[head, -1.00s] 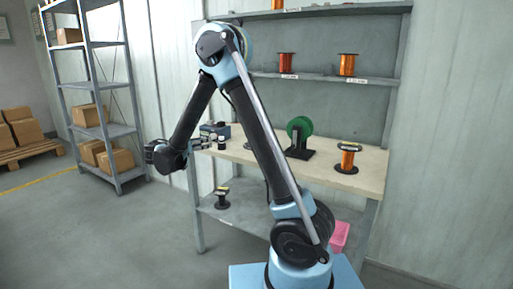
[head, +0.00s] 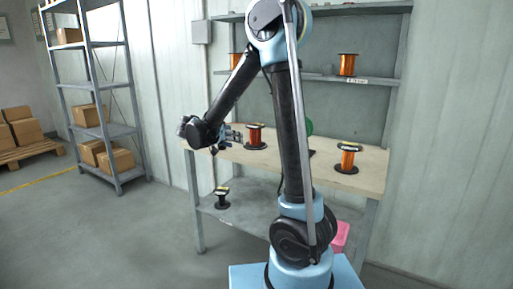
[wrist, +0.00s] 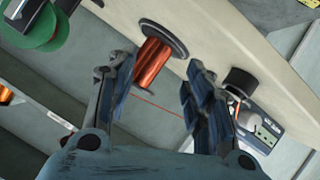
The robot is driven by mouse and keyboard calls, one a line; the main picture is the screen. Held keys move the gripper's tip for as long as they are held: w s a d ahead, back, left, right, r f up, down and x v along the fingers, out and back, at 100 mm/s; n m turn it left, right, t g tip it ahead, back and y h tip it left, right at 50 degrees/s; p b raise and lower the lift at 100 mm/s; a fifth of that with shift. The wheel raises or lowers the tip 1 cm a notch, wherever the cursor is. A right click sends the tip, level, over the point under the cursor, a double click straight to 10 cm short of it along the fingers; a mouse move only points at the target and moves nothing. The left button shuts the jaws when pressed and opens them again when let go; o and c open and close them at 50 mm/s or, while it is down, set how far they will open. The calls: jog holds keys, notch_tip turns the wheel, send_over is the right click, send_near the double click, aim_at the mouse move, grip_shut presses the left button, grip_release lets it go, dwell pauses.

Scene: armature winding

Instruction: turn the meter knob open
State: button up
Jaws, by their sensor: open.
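My gripper (head: 235,138) is above the left end of the bench, beside a copper-wound spool (head: 255,137). In the wrist view my gripper (wrist: 160,88) has its two fingers spread wide, with nothing held between them. The same spool (wrist: 157,60) lies beyond the gap between the fingertips. A grey-blue device with a small green panel, likely the meter (wrist: 262,133), is right of the right finger, partly hidden by it. A black round part (wrist: 240,80) is beside it; I cannot tell whether it is the knob. The head view does not show the meter clearly behind my gripper.
Another copper spool (head: 347,158) stands towards the right of the bench (head: 370,172). A green disc (wrist: 40,22) is at the wrist view's upper left, mostly behind my arm in the head view. A dark spool (head: 221,197) stands on the lower shelf. Floor at left is clear.

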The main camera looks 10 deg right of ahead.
jog(key=s+d, duration=0.2)
jog(key=d, duration=0.1)
jog(key=s+d+g, duration=0.1)
jog(key=s+d, duration=0.1)
jog(key=d, duration=0.1)
jog(key=s+d+n+g+y, duration=0.1)
jog(key=s+d, duration=0.1)
jog(key=d, duration=0.1)
jog(key=shift+s+d+f+g+y, duration=0.15)
jog(key=shift+s+d+g+y, duration=0.2)
jog(key=shift+s+d, duration=0.25)
jog(key=shift+s+d, duration=0.2)
jog(key=s+d+f+n+g+y, duration=0.1)
jog(key=s+d+f+y, duration=0.1)
jog(key=s+d, duration=0.35)
jog(key=s+d+f+n+g+y, duration=0.1)
jog(key=s+d+f+g, duration=0.1)
jog(key=s, duration=0.7)
jog(key=s+a+f+n+y, duration=0.1)
jog(key=s+f+y, duration=0.4)
jog(key=s, duration=0.9)
notch_tip(320, 180, down, 2)
jog(key=shift+s+a+f+g, duration=0.15)
jog(key=shift+a+f+g, duration=0.1)
jog(key=shift+a+g, duration=0.15)
